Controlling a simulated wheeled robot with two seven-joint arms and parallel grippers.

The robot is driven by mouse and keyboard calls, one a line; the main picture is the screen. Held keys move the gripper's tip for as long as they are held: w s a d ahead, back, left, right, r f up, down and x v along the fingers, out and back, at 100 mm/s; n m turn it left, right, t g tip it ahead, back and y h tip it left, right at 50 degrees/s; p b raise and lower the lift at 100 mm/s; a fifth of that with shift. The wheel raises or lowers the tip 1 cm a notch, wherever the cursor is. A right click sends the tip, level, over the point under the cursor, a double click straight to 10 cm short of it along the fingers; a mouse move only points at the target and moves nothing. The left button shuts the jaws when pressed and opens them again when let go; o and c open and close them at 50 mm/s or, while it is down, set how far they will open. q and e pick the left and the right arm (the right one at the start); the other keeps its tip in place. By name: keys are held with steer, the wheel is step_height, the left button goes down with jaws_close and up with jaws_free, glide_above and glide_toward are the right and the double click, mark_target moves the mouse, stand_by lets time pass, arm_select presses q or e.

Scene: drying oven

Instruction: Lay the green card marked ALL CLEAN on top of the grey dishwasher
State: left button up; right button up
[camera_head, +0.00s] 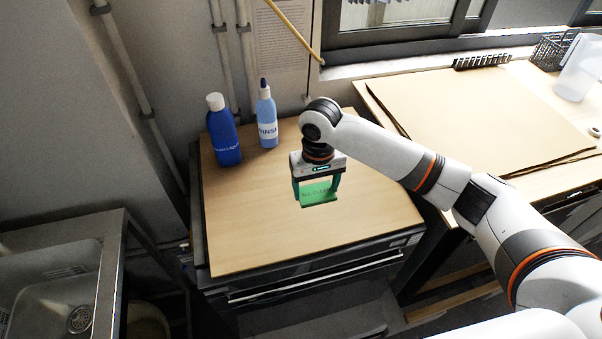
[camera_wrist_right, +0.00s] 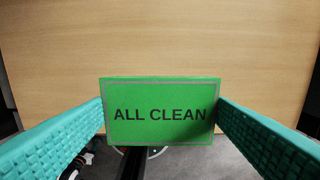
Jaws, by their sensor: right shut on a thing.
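The green card (camera_head: 318,193) is held between the fingers of my right gripper (camera_head: 319,190). In the right wrist view the card (camera_wrist_right: 160,95) shows ALL CLEAN, face toward the camera, with the teal fingers at its left and right edges. The grey dishwasher (camera_head: 320,277) stands in the middle, with a wood-coloured top (camera_head: 285,232) and a front handle. The card is over this top, apart from it as far as I can see; the exact height is hard to tell. My left gripper is not in view.
A dark blue bottle (camera_head: 223,135) and a light blue bottle (camera_head: 266,117) stand at the back left of the top. A sink (camera_head: 50,300) is at the left. A wooden table (camera_head: 450,105) is at the right. The front of the top is clear.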

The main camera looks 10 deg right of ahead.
mark_target(316, 191)
steer(key=shift+f, duration=0.35)
step_height(316, 191, down, 4)
steer(key=shift+f+p, duration=0.15)
steer(key=shift+p, duration=0.3)
step_height(316, 191, down, 4)
steer(key=shift+r+p, duration=0.1)
steer(key=shift+p, duration=0.2)
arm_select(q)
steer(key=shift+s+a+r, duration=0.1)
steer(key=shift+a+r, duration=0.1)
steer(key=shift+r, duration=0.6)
arm_select(e)
steer(key=shift+f, duration=0.35)
steer(key=shift+f, duration=0.15)
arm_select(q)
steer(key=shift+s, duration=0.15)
arm_select(e)
steer(key=o, duration=1)
arm_select(q)
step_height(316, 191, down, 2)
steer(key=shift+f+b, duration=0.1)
steer(key=shift+b, duration=0.95)
arm_select(e)
step_height(316, 191, up, 12)
steer(key=shift+r, duration=0.2)
